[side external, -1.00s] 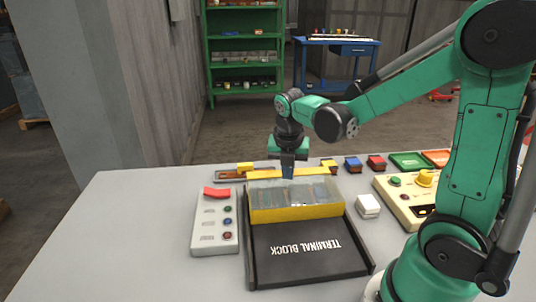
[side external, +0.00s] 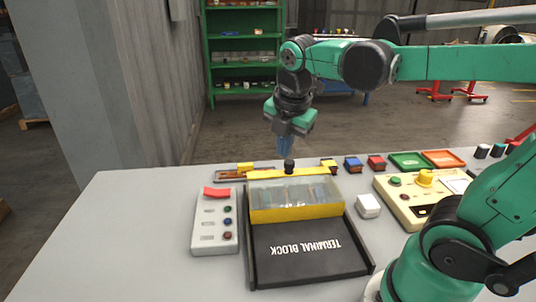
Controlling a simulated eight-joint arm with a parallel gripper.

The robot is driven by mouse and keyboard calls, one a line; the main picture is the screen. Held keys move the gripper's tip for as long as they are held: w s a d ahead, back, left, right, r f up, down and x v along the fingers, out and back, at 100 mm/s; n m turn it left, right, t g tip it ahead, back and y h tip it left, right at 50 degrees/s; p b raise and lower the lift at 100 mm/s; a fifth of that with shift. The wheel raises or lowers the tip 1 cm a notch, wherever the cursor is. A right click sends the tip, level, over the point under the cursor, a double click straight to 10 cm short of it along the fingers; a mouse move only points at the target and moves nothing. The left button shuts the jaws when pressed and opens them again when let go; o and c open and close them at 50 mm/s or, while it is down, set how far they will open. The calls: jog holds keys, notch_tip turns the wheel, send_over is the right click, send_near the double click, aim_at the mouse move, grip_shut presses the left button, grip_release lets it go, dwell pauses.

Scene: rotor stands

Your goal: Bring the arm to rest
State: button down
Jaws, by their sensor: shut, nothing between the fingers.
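My gripper (side external: 286,150) has blue fingers that point down. It is shut and empty, above the back of the table and just over a small black knob (side external: 289,166). The knob stands at the back edge of the terminal block box (side external: 297,213), which has a yellow frame and a clear cover. I cannot tell the exact gap between the fingertips and the knob. The box sits on a black tray (side external: 305,252) lettered "TERMINAL BLOCK". My green arm reaches in from the right.
A grey button panel (side external: 214,238) stands left of the tray, a white block (side external: 368,206) and a beige control box (side external: 408,207) to its right. Small coloured blocks and a green tray (side external: 408,160) and orange tray (side external: 443,159) line the back. The table's front left is clear.

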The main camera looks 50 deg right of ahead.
jog(key=a+f+m+t+y, duration=0.1)
jog(key=a+m+t, duration=0.1)
jog(key=m, duration=0.7)
jog(key=s+a+f+m+t+y, duration=0.1)
jog(key=a+f+m+t, duration=0.1)
jog(key=m, duration=0.8)
jog(key=shift+s+a+f+t, duration=0.25)
jog(key=shift+s+a+t, duration=0.05)
jog(key=shift+a, duration=0.55)
